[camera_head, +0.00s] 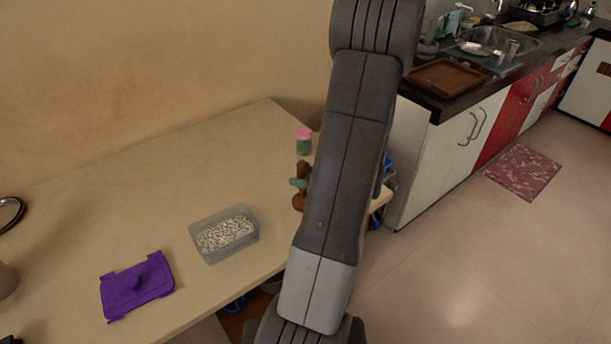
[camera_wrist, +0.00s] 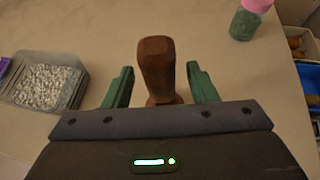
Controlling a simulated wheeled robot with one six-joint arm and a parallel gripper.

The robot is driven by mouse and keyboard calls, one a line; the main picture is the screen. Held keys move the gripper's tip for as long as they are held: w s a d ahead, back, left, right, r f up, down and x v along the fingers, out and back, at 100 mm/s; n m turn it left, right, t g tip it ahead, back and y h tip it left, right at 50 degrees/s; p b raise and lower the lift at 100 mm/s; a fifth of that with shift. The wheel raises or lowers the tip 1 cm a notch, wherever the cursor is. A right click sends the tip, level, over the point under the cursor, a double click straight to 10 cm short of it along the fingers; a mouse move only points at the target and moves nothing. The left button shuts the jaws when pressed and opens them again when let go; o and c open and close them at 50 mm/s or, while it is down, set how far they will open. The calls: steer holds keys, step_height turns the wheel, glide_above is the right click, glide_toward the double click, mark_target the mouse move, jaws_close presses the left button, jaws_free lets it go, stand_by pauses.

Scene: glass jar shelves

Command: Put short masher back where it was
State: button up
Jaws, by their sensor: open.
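The short masher (camera_wrist: 156,65) is a brown wooden piece with a thick, blunt end, seen in the wrist view between the two green fingers of my gripper (camera_wrist: 160,74). The fingers are open, with a gap on each side of the masher. Its lower part is hidden behind the gripper body. In the head view the masher (camera_head: 303,171) appears upright on the table near its far right end, partly covered by my arm. One green finger of my gripper (camera_head: 298,183) crosses in front of it there; the other is hidden.
A jar with a pink lid (camera_head: 304,140) stands just beyond the masher. A clear container of white pieces (camera_head: 226,234) and a purple lid (camera_head: 138,285) lie nearer on the table (camera_head: 150,195). Blue bins with items (camera_wrist: 306,75) sit beyond the table edge.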

steer(key=shift+s, duration=0.1)
stand_by(0.3)
steer(key=p+v, duration=0.3)
steer(key=v, duration=0.5)
stand_by(1.2)
stand_by(0.4)
steer(key=v, duration=1.3)
steer(key=shift+s+d, duration=0.2)
steer(key=shift+d, duration=0.05)
steer(key=shift+r, duration=0.1)
steer(key=x, duration=1.4)
steer(key=shift+d+r, duration=0.1)
steer(key=shift+r, duration=0.05)
